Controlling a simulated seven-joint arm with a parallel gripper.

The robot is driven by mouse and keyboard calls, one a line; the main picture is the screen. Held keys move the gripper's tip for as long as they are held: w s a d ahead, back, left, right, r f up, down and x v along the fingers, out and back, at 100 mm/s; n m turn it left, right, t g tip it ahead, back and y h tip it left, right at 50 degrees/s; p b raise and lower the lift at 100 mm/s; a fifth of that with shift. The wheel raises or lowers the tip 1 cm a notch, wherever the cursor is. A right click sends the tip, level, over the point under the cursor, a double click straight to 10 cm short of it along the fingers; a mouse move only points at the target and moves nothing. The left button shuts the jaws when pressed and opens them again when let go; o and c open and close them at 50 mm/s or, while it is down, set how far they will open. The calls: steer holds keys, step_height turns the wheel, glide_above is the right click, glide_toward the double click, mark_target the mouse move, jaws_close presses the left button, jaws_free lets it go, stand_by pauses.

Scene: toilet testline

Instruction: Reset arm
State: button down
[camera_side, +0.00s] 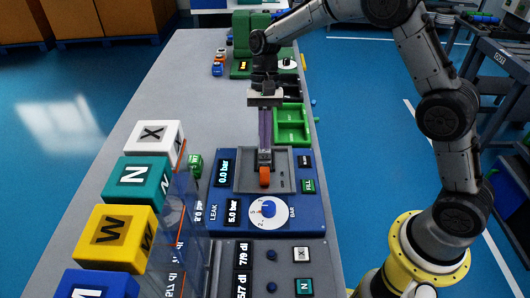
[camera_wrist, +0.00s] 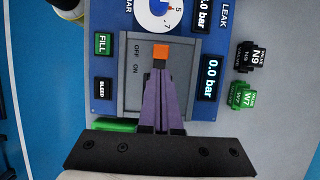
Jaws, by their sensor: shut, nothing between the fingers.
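My gripper (camera_side: 265,148) has purple fingers and points down over the blue leak-test panel (camera_side: 226,219). In the wrist view the fingers (camera_wrist: 161,75) are together, with their tips at an orange switch or lever (camera_wrist: 161,52) in a grey recess marked OFF and ON. In the side view the orange part (camera_side: 265,176) is just below the fingertips; I cannot tell whether they touch it. The gripper is shut and holds nothing. The displays read 0.0 bar (camera_side: 224,174) and 5.0 bar (camera_side: 234,212).
A green tray (camera_side: 291,124) lies beyond the panel. Small black and green blocks (camera_wrist: 243,95) sit beside the panel. The grey table is clear at the back left.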

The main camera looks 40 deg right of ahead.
step_height(320, 180, up, 14)
steer(key=s+d+t, duration=0.2)
steer(key=s+d+r+n+t+h, duration=0.1)
steer(key=s+r+t, duration=0.15)
steer(key=s, duration=0.25)
steer(key=s+d+r+n+t, duration=0.1)
steer(key=s+r, duration=0.2)
steer(key=s, duration=0.2)
steer(key=s+d+f+n+t+h, duration=0.1)
steer(key=s+f+n, duration=0.2)
steer(key=s, duration=0.4)
steer(key=s+d+f+n+t+h, duration=0.1)
steer(key=s+d+f+n+t, duration=0.1)
steer(key=s, duration=0.5)
steer(key=shift+d+f+n, duration=0.25)
steer(key=shift+f+n, duration=0.45)
steer(key=shift+n, duration=0.3)
